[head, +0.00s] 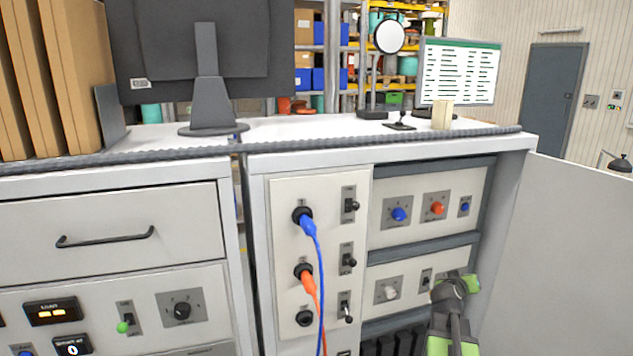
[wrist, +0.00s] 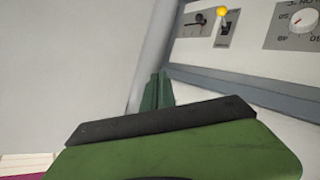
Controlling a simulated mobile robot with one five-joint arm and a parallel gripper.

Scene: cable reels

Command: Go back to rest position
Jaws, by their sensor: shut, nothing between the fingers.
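My gripper (head: 457,285) is green and grey, in the lower right of the head view, in front of the open cabinet on the right. In the wrist view its dark green fingers (wrist: 157,92) are together with nothing visible between them. The fingers are near the lower panel (head: 405,285), beside the inner face of the open cabinet door (head: 575,240). The gripper hides part of that panel. In the wrist view, a panel with a yellow-tipped toggle switch (wrist: 223,14) and a white knob (wrist: 300,22) lies beyond the fingers.
A blue plug (head: 307,226) and an orange plug (head: 307,278) with hanging cables sit in the left panel's sockets. A monitor (head: 205,60), a round mirror (head: 389,36) and a document board (head: 458,72) stand on the worktop. The open door bounds the space at right.

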